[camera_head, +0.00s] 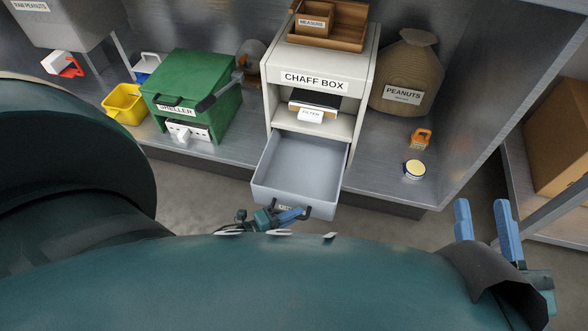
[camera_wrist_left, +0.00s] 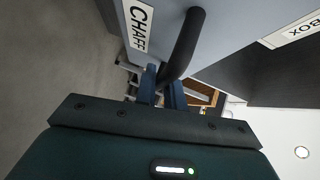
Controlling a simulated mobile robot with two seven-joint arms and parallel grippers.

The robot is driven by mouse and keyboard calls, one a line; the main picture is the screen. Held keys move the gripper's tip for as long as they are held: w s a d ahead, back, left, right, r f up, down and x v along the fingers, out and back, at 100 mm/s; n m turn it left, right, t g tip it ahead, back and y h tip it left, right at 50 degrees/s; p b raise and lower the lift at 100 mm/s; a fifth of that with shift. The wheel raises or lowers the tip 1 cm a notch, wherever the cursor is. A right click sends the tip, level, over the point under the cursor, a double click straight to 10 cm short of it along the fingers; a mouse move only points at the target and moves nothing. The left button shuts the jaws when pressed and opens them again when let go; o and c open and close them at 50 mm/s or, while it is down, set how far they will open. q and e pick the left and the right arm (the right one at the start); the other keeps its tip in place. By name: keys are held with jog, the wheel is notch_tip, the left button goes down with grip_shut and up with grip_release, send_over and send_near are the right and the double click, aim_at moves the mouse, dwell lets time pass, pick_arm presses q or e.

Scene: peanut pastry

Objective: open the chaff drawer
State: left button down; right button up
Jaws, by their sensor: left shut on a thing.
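The white chaff box (camera_head: 325,55) stands on the metal counter. Its grey drawer (camera_head: 300,165) is pulled far out of the lower bay, and its inside looks empty. My left gripper (camera_head: 290,215) is at the drawer's front, shut on the dark handle. In the left wrist view the black handle (camera_wrist_left: 184,42) runs down to the blue fingers (camera_wrist_left: 163,92), beside the drawer's CHAFF label (camera_wrist_left: 138,25). My right gripper (camera_head: 482,222) is at the lower right, its two blue fingers apart and nothing between them.
A green sheller (camera_head: 195,90) and a yellow bin (camera_head: 125,104) stand left of the chaff box. A peanut sack (camera_head: 408,75), an orange item (camera_head: 421,138) and a round yellow-topped tin (camera_head: 414,170) are to its right. The drawer overhangs the counter's front edge.

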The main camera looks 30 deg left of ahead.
pick_arm(q)
jog(key=shift+a, duration=0.1)
jog(key=c, duration=1.5)
grip_release()
jog(key=shift+s, duration=0.1)
jog(key=p+v, duration=0.2)
jog(key=v, duration=1.1)
jog(key=shift+p, duration=0.35)
